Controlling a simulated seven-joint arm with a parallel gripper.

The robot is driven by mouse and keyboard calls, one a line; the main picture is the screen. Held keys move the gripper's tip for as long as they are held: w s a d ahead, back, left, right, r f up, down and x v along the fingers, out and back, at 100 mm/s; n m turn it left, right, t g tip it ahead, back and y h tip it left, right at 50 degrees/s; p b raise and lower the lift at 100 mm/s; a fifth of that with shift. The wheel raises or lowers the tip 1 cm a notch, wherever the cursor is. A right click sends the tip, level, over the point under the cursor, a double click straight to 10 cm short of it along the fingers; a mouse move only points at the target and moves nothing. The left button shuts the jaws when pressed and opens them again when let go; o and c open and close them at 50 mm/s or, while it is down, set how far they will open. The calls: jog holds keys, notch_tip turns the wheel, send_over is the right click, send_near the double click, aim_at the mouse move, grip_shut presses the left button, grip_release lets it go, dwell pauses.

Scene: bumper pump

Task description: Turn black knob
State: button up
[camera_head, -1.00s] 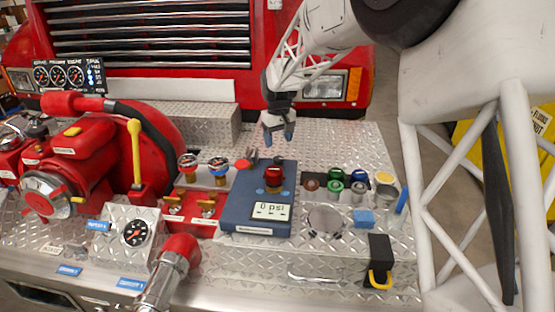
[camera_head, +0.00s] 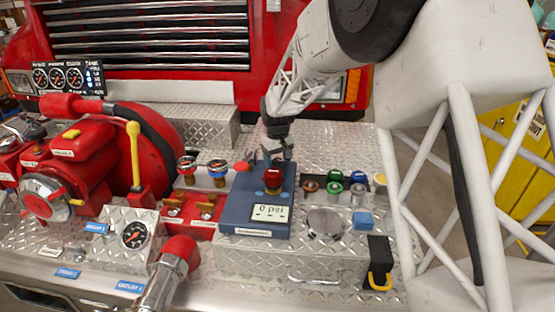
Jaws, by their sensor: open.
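My gripper (camera_head: 278,153) is open and empty, pointing down over the back edge of the blue panel box (camera_head: 241,215). A red knob (camera_head: 272,178) stands on this box just in front of the fingers, above a small screen (camera_head: 270,212) reading 0 psi. I cannot clearly make out a black knob. Small dark parts at the back of the box lie close to the fingers and are partly hidden by them. I cannot tell whether the fingers touch anything.
A black block (camera_head: 378,255) with a yellow handle is at front right. The diamond-plate deck behind is clear.

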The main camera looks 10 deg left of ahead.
jog(key=c, duration=0.9)
jog(key=shift+m, duration=0.3)
jog(key=m, duration=1.1)
jog(key=shift+m, duration=2.2)
